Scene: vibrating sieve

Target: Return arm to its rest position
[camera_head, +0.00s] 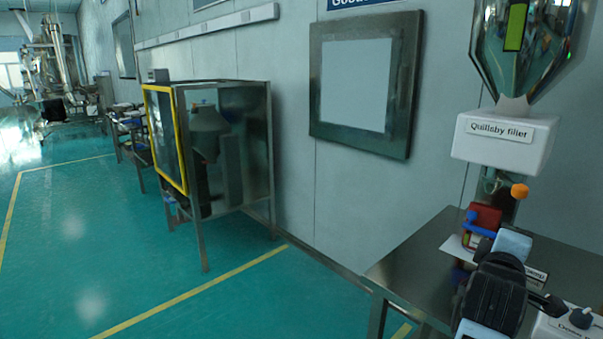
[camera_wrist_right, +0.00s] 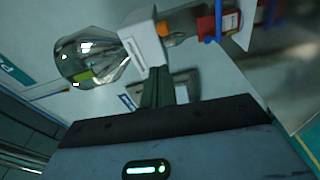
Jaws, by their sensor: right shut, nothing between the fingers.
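My right gripper (camera_wrist_right: 160,74) shows in the right wrist view, its dark fingers shut together with nothing between them. My right arm (camera_head: 495,295), with a black joint and pale blue links, comes in at the lower right of the head view, in front of the steel table. The gripper itself cannot be made out there. The fingers point towards the white box of the Quillsby filler (camera_head: 505,140), which also shows in the wrist view (camera_wrist_right: 143,42), and look apart from it. My left gripper is in neither view.
The steel table (camera_head: 415,270) carries a red part (camera_head: 486,217) with blue and orange knobs near it, and a white control box (camera_head: 570,325) at the right edge. A yellow-framed steel cabinet (camera_head: 235,160) stands left by the wall. The green floor (camera_head: 90,240) is clear.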

